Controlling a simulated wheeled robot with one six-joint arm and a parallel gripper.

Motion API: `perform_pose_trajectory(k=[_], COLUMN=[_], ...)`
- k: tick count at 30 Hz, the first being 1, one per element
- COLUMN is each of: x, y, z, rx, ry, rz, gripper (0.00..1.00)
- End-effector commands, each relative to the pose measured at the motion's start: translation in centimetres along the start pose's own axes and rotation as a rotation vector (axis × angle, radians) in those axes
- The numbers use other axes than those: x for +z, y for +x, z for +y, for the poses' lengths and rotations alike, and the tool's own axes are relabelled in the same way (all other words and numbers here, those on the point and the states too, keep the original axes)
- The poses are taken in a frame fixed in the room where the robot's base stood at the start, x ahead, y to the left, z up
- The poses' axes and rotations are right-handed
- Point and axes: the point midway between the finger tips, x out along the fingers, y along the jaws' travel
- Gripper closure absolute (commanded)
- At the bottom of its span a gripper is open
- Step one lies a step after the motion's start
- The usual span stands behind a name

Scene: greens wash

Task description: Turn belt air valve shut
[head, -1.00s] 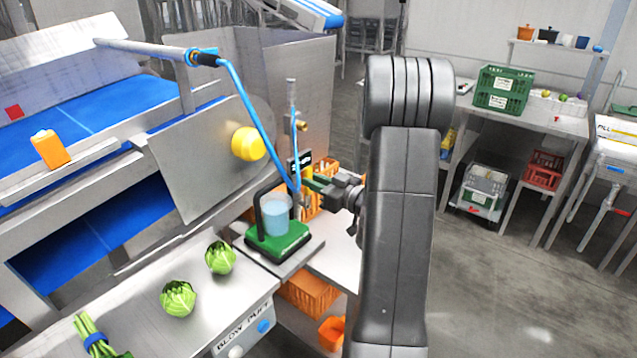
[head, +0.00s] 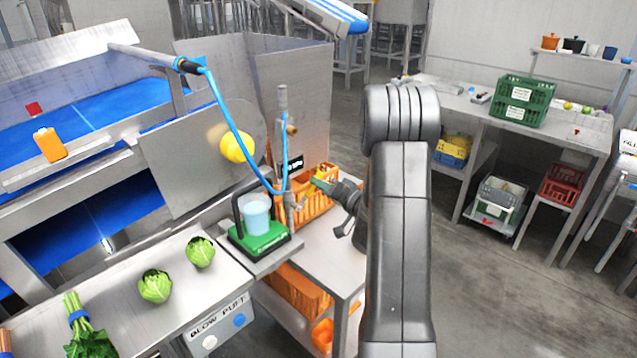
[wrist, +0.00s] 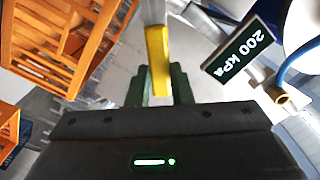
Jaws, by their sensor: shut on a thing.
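The belt air valve has a yellow handle (wrist: 157,60), which points down between my gripper's fingers in the wrist view. In the head view the handle (head: 324,171) is small, at the right of the upright metal air pipe (head: 283,125). My gripper (wrist: 160,85) has dark green fingers, one on each side of the handle's end, and is shut on it. In the head view my gripper (head: 323,184) reaches left to the handle, partly covering it. The valve body is hard to make out.
A black "200 kPa" sign (wrist: 242,46) and a brass fitting (wrist: 280,97) are close at the right in the wrist view. A blue hose (head: 232,125) hangs beside the pipe. An orange crate (head: 312,208) stands behind my gripper.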

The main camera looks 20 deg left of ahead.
Motion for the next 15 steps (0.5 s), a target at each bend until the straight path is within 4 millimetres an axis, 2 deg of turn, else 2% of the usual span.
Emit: perform_pose_trajectory(k=[15], x=[0.9], y=[0.0], z=[4.0], rx=[0.002], ry=[0.469], rz=[0.0], gripper=[1.0])
